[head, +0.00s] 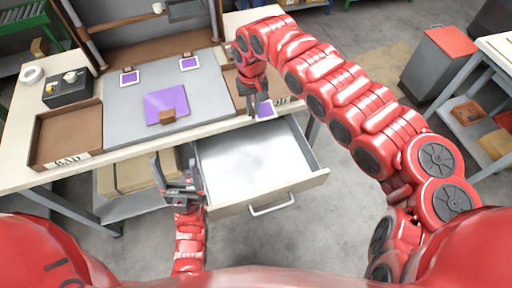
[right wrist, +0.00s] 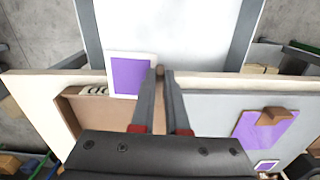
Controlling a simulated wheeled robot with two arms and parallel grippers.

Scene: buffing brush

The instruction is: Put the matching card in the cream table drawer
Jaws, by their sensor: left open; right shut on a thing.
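My right gripper (head: 256,102) is shut on a white-bordered purple card (head: 266,109), held near the table's front edge at the open drawer's back. In the right wrist view the card (right wrist: 131,75) shows beside the fingertips (right wrist: 160,72), with a small brown piece between them. The cream table drawer (head: 300,184) is pulled out; its visible grey inside is empty. My left gripper (head: 180,180) is open beside the drawer's front left corner; contact cannot be told. Two other white-bordered purple cards (head: 130,78) (head: 189,63) and a larger purple plate (head: 167,100) lie on the grey mat.
The cream table (head: 20,160) carries a brown tray labelled "BAD" (head: 65,130), a black box (head: 66,92) and a white tape roll (head: 32,74). Another brown tray is partly hidden behind my right gripper. A cardboard box (head: 130,172) sits below. A grey cabinet (head: 437,65) stands right.

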